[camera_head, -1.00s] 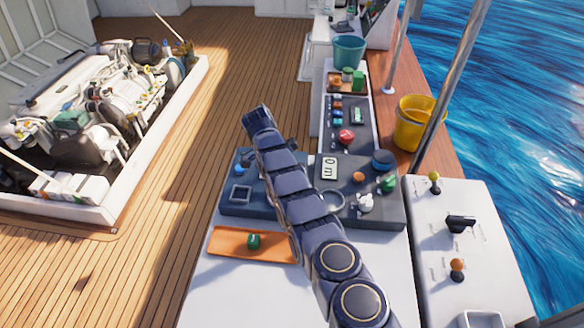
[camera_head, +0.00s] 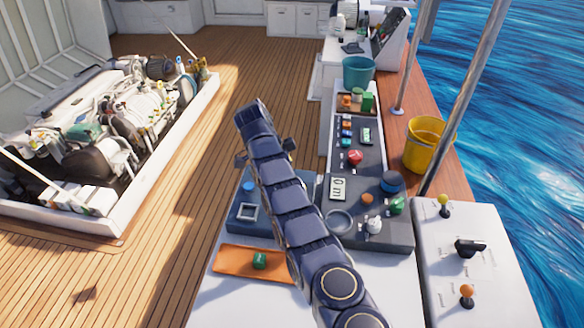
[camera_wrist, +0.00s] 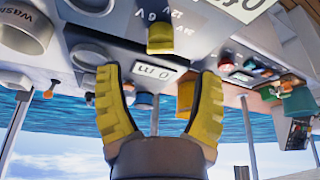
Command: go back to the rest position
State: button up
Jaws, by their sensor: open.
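My arm reaches up from the bottom of the head view over the dark control panel (camera_head: 385,232). My gripper, in the wrist view (camera_wrist: 155,75), has two yellow fingers spread apart with nothing held between them. In the head view the fingers are mostly hidden behind the arm; only small dark parts show at its sides. The wrist view appears upside down, with the panel along the top and sea and sky below. A yellow piece (camera_wrist: 160,38) shows beyond the fingertips; I cannot tell what it is.
An orange tray (camera_head: 225,262) holds a green piece (camera_head: 260,261). A white console with levers (camera_head: 470,250) stands at right. A yellow bucket (camera_head: 424,145) and teal bucket (camera_head: 358,71) stand farther back. The engine hatch (camera_head: 110,140) is open at left, with bare deck between.

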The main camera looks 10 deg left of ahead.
jog(key=s+d+r+n+g+y, duration=0.1)
jog(key=s+d+r+n, duration=0.4)
jog(key=d+r, duration=0.4)
jog(key=s+d+r+n+g, duration=0.1)
jog(key=s+d+r+n, duration=0.1)
jog(key=s+d+r, duration=0.7)
jog(key=s+d+n+g+y, duration=0.1)
jog(key=s+n+y, duration=0.2)
jog(key=s, duration=2.8)
jog(key=n, duration=0.4)
jog(key=shift+d+r, duration=0.3)
jog(key=shift+d, duration=0.05)
jog(key=shift+c, duration=0.3)
